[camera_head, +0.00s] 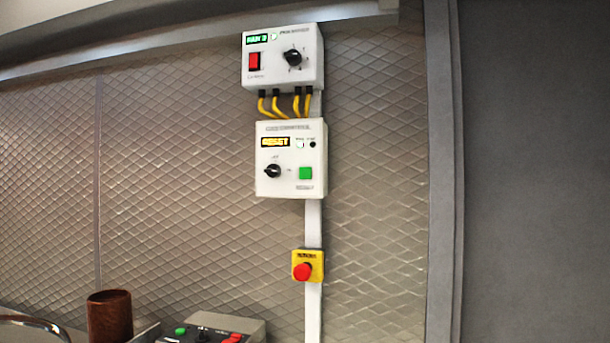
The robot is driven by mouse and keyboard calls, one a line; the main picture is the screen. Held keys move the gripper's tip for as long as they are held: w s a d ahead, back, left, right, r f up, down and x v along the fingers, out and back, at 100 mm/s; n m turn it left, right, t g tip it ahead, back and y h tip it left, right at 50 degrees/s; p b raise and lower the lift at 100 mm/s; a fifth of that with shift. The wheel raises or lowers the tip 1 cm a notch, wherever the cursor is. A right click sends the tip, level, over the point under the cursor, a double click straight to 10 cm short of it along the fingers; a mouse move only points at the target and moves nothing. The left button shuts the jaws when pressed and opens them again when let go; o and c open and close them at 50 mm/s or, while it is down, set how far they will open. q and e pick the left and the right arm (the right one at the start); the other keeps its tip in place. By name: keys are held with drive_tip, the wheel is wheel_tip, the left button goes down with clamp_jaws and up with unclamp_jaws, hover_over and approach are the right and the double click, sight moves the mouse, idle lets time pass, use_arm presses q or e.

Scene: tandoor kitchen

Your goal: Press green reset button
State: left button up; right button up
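The box is fixed to the quilted metal wall. Its display (275,142) glows yellow and seems to read "RESET". A black knob (272,171) sits left of the green button. Nothing covers the button. Neither of my grippers is in view.
A white upper box (309,43) with a red switch (254,62) joins the lower box by yellow cables (302,104). Below is a red emergency button (303,271) on yellow. A grey panel (230,323) and a brown cylinder (110,315) stand at the bottom.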

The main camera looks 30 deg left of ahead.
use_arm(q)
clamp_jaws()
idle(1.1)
